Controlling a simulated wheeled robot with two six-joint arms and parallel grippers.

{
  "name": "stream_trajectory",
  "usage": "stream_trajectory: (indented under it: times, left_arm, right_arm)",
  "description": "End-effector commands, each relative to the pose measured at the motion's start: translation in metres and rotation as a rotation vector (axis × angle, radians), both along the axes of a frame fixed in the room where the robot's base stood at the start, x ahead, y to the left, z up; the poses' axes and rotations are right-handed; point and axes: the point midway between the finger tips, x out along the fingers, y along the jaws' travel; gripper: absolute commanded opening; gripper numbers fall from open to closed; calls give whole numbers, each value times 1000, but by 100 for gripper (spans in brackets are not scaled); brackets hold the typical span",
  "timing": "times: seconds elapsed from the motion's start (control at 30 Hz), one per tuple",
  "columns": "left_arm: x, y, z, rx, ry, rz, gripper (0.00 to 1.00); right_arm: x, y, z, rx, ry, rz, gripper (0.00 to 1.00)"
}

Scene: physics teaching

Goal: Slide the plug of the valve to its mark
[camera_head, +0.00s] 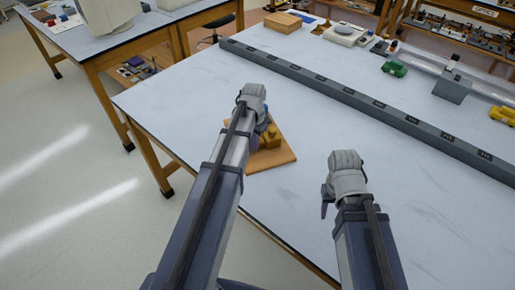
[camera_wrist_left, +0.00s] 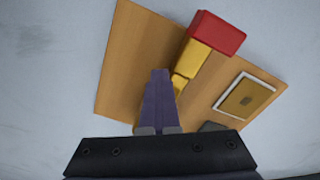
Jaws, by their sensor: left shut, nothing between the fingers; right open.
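A wooden board (camera_head: 280,157) lies on the table below my left arm in the head view. A yellow valve part (camera_head: 270,138) on it is partly hidden by that arm. In the left wrist view the board (camera_wrist_left: 133,50) carries a yellow bar (camera_wrist_left: 196,57) with a red block (camera_wrist_left: 217,33) at its end. A gold square plate with a white border (camera_wrist_left: 245,97) lies to the right. My left gripper (camera_wrist_left: 160,85) is shut and empty, its fingers in front of the yellow part; contact cannot be told. My right gripper (camera_head: 327,199) is open over the table, right of the board.
A long grey rail (camera_head: 345,94) crosses the table behind the board. The tabletop around the board is clear. The table's left edge is near the board.

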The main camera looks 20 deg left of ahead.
Motion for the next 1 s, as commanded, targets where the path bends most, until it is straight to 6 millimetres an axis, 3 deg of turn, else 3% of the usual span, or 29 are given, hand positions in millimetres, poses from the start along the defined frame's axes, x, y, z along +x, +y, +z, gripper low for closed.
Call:
stream_trajectory:
  times: [1.0]
  left_arm:
    - [20, 50, 0, 11, -6, 4, 0]
  right_arm:
    - [0, 0, 0, 0, 0, 0, 50]
